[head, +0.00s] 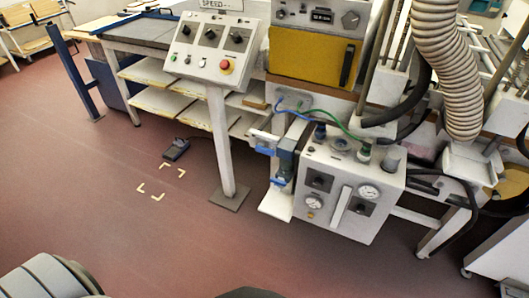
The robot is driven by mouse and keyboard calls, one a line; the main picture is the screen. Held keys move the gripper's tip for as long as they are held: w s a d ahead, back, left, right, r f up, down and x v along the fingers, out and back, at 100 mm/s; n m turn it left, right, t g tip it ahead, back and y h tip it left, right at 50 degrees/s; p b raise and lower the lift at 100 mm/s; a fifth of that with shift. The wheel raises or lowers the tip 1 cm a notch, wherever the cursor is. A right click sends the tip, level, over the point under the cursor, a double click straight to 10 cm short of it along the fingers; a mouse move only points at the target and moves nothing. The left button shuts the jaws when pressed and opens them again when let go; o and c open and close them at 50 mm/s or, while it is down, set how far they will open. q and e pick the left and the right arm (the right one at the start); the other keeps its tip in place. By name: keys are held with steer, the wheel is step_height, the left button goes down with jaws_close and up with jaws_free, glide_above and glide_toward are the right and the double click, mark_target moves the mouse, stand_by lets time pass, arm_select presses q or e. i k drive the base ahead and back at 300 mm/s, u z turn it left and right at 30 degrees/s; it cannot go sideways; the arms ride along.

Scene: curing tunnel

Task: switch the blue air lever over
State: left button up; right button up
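Blue parts that look like the air lever (279,182) show at the left side of a white pneumatic box (345,190) under the machine. Another blue piece (265,151) sits just above, by a grey filter-like body (287,160). At this size I cannot tell which blue piece is the lever handle or which way it is set. A blue hose and a green hose (325,118) run above the box. Neither of my grippers is in view.
A sloped control panel (210,48) with knobs and a red button stands on a post (225,150) left of the box. A foot pedal (176,149) lies on the floor by yellowish corner marks (161,183). A ribbed duct (449,65) hangs at right. The front floor is clear.

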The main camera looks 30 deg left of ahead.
mark_target(259, 148)
steer(key=k, duration=0.5)
steer(key=u, duration=1)
steer(key=i, duration=0.95)
steer(key=z, duration=1.65)
